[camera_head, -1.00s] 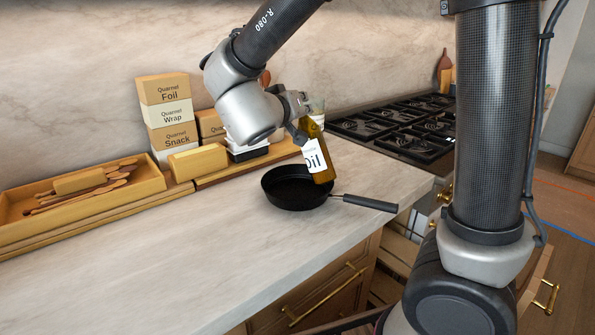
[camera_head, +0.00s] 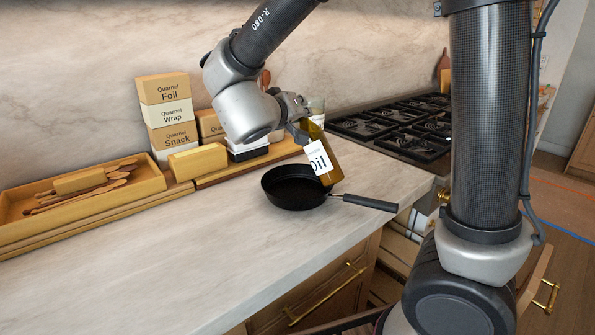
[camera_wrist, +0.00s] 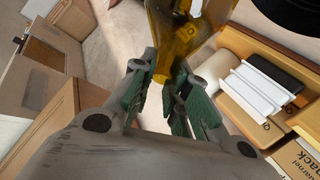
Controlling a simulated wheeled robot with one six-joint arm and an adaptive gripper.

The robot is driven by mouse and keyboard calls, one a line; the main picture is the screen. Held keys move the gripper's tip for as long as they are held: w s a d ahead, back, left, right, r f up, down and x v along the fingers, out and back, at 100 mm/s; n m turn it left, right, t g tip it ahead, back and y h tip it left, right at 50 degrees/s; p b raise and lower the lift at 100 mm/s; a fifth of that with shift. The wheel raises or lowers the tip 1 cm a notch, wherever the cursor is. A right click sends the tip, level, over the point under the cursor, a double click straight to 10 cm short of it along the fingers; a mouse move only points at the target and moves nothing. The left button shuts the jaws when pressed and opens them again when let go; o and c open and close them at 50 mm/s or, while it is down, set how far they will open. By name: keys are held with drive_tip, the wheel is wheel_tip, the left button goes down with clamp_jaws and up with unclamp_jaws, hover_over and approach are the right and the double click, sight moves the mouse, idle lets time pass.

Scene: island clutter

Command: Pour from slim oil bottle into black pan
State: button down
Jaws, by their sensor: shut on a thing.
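The slim oil bottle (camera_head: 326,165) is amber-brown with a white label reading "Oil". My gripper (camera_head: 297,128) is shut on it and holds it tilted, its lower end leaning to the right. In the wrist view my gripper (camera_wrist: 170,100) has its green-padded fingers around the narrow part of the bottle (camera_wrist: 187,30). The black pan (camera_head: 290,190) sits on the counter, its handle pointing right. The bottle is above the pan's right rim and handle side in the head view. I cannot see any oil flowing. The pan's dark edge also shows in the wrist view (camera_wrist: 292,12).
Stacked boxes (camera_head: 165,115) marked Foil, Wrap and Snack stand at the back. A wooden tray (camera_head: 75,205) with utensils is at the left. A gas hob (camera_head: 400,125) lies at the right. The counter's front left (camera_head: 160,270) is clear.

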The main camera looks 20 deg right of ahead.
drive_tip(key=shift+w+f+n+g, duration=0.1)
drive_tip(key=shift+f+n+g, duration=0.2)
drive_tip(key=shift+f+n, duration=0.3)
drive_tip(key=shift+f, duration=0.1)
drive_tip(key=shift+f+n+g, duration=0.4)
drive_tip(key=shift+f+n, duration=0.1)
drive_tip(key=shift+f, duration=0.3)
drive_tip(key=shift+w+a+f+n+g, duration=0.1)
drive_tip(key=shift+f+n+g, duration=0.2)
drive_tip(key=shift+f+n, duration=0.5)
drive_tip(key=shift+f, duration=0.15)
drive_tip(key=shift+f+n+g+h, duration=0.3)
drive_tip(key=shift+f+g, duration=0.1)
drive_tip(key=shift+f, duration=0.7)
